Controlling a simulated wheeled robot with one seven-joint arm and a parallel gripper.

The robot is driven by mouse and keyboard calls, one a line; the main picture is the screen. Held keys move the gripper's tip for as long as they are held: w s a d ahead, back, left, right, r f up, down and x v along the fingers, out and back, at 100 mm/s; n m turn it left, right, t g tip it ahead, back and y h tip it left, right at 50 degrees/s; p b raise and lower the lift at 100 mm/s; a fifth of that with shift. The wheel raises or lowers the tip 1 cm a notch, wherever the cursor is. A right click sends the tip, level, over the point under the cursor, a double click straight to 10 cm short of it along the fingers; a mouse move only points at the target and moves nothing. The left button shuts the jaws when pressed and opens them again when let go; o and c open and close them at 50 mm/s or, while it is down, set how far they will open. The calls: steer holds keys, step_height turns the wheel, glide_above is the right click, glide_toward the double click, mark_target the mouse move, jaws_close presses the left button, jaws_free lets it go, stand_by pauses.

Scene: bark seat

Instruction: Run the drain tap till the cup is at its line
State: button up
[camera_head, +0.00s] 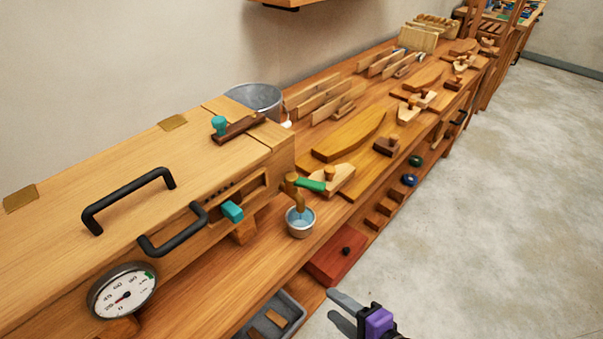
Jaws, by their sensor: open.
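The drain tap (293,189) is brass with a green lever (310,184) pointing right. It comes out of the end of a long wooden box, and its spout points down over the cup. The cup (300,228) is small and metallic grey, upright below the spout, with a light blue inside. I cannot make out its line or the liquid level, and no separate stream is clear. My gripper (335,304), with grey fingers and a purple body, is at the bottom edge, open and empty. It is below and right of the cup, apart from tap and cup.
The wooden box (70,220) has black handles, a teal knob (232,212) and a round dial (122,291). A metal bucket (256,98) stands behind it. Wooden tools and boards (350,135) cover the bench beyond. A grey tray (272,318) is below. The floor at right is clear.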

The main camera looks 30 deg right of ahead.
steer(key=w+d+r+m+y, duration=0.2)
steer(key=w+r+m, duration=0.2)
steer(key=w, duration=0.2)
steer(key=m+t+y+p, duration=0.2)
steer(key=m+y+p, duration=0.15)
steer(key=y, duration=0.35)
glide_toward(301, 180)
steer(key=w+f, duration=0.1)
steer(key=w, duration=0.1)
steer(key=shift+a+r+m+y, duration=0.2)
steer(key=shift+a+m+y, duration=0.1)
steer(key=shift+a+m, duration=0.25)
steer(key=shift+w+a+r, duration=0.1)
steer(key=shift+w+a, duration=0.05)
steer(key=x, duration=0.7)
steer(key=shift+w, duration=0.15)
jaws_close()
